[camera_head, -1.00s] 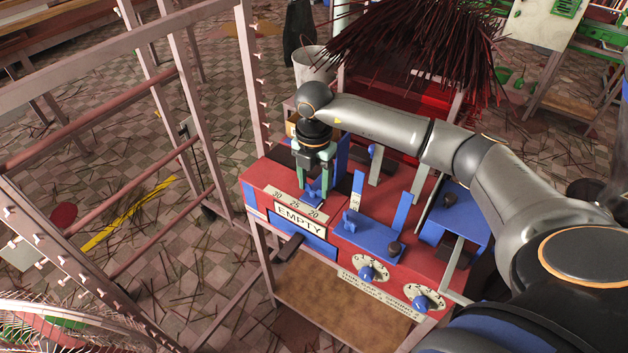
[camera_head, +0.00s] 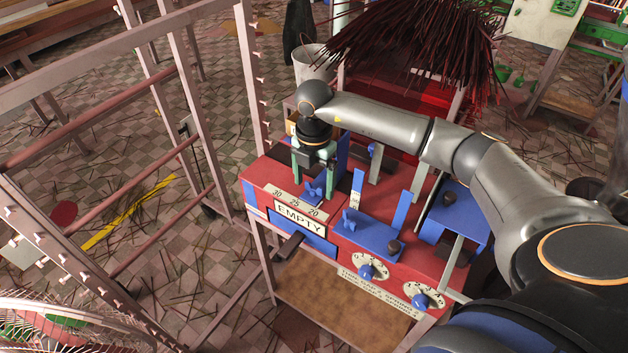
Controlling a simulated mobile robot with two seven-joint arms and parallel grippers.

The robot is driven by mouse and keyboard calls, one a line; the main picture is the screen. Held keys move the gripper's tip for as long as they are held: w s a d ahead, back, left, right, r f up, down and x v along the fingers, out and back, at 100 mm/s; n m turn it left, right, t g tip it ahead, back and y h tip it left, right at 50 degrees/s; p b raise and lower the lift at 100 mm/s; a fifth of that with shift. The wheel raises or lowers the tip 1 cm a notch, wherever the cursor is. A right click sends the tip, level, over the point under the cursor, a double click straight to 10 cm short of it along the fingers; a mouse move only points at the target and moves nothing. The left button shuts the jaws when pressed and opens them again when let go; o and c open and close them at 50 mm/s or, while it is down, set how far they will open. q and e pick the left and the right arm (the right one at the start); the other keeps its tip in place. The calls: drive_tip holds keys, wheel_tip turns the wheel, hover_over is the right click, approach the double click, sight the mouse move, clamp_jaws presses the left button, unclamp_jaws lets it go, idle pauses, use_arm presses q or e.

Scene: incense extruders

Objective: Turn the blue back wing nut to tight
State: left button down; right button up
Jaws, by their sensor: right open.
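My right gripper (camera_head: 314,177) is open and points down at the back left of the red machine (camera_head: 270,178). Its two green fingers stand apart, just above and to either side of a blue wing nut (camera_head: 315,190). The nut sits behind the scale marked 30, 25, 20, and nothing grips it. A small blue knob (camera_head: 372,150) shows farther back, partly hidden beside a grey bar. My left gripper is out of view.
An EMPTY sign (camera_head: 299,218) and two dials, a left one (camera_head: 367,271) and a right one (camera_head: 424,297), are on the machine's front. Upright blue plates (camera_head: 402,211) and grey bars stand close by. A rack (camera_head: 200,120) stands at left; a bundle of dark sticks (camera_head: 415,40) is behind.

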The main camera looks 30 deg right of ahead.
sight(314, 186)
wheel_tip(314, 186, up, 12)
drive_tip(key=shift+r+b, duration=0.25)
drive_tip(key=shift+b, duration=0.05)
idle(0.3)
drive_tip(key=shift+s+a, duration=0.1)
idle(0.4)
